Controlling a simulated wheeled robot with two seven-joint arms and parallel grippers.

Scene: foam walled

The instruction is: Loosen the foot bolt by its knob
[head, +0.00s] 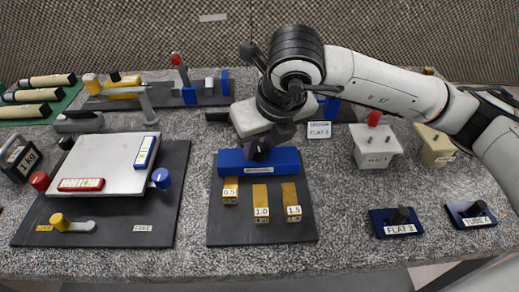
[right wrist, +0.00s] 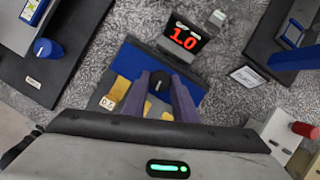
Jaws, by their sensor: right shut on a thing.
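My right gripper (head: 260,150) reaches down over a blue block (head: 285,158) on a dark base plate. In the right wrist view its two purple-grey fingers (right wrist: 160,80) are shut on a black knob (right wrist: 159,86) with a white mark. The knob is mostly hidden by the gripper in the head view. The blue block (right wrist: 136,60) shows behind the fingers. I cannot tell from a label that this knob is the foot bolt's. My left gripper is not in view.
Yellow blocks marked 0.5, 1.0 (head: 261,198) and 1.5 lie in front. A red 1.0 display (right wrist: 184,39) stands behind. To the left, a pale plate (head: 105,163) has a red knob (head: 40,181) and blue knob (head: 161,179).

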